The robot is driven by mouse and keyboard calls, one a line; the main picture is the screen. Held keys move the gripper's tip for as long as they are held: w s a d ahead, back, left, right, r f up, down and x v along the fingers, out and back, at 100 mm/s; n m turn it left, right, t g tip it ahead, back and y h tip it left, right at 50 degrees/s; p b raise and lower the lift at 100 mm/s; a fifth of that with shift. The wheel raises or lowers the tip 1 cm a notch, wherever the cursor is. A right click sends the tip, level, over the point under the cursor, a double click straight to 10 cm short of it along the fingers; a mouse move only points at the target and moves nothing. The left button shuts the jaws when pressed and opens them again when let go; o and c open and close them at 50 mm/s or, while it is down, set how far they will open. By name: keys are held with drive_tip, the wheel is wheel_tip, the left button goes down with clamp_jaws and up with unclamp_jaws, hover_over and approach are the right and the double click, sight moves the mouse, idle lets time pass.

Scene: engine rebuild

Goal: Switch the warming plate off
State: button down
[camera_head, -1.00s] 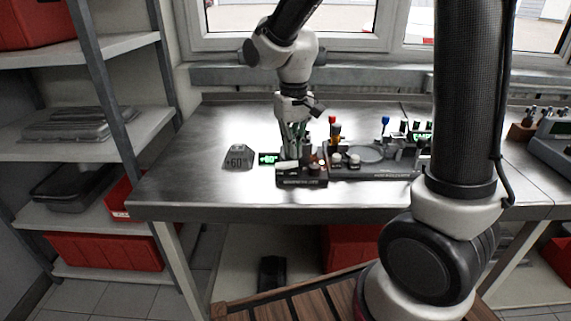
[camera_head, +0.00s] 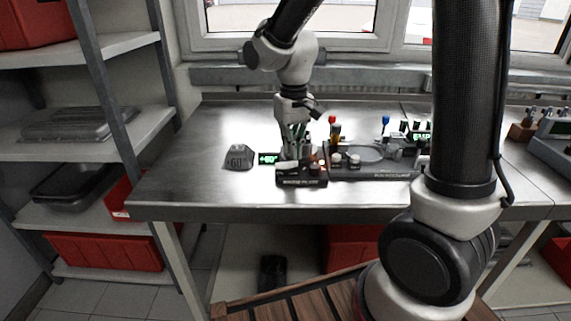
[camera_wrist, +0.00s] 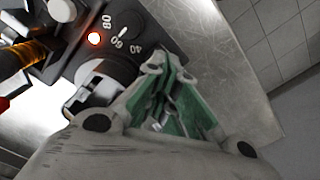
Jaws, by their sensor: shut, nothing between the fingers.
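The warming plate (camera_head: 302,178) is a small dark unit near the front edge of the metal bench, with lettering on its front face. In the wrist view its dark panel (camera_wrist: 66,62) carries a dial knob (camera_wrist: 125,33) marked 40, 60 and 80, and a lit orange lamp (camera_wrist: 94,39). A pale switch or knob (camera_wrist: 100,80) sits beside the dial, partly hidden by my gripper. My gripper (camera_head: 289,154) points down at the unit's left end, and its green-padded fingers (camera_wrist: 166,72) are shut and empty, close to the pale part. I cannot tell whether they touch it.
A green display (camera_head: 268,159) and a grey wedge marked +60 (camera_head: 238,157) stand left of the unit. The bench's left end (camera_head: 185,180) is clear.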

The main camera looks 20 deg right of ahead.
sight(292, 163)
drive_tip(key=shift+f, duration=1.35)
idle(0.5)
drive_tip(key=shift+r, duration=3.5)
drive_tip(key=s+d+r+m+t, duration=0.1)
drive_tip(key=s+d+r+t, duration=0.1)
drive_tip(key=s+d+r, duration=0.2)
drive_tip(key=s+d+r+m+t, duration=0.1)
drive_tip(key=s+d+r, duration=0.3)
drive_tip(key=s+d, duration=0.7)
drive_tip(key=s+t, duration=0.1)
drive_tip(key=s, duration=0.3)
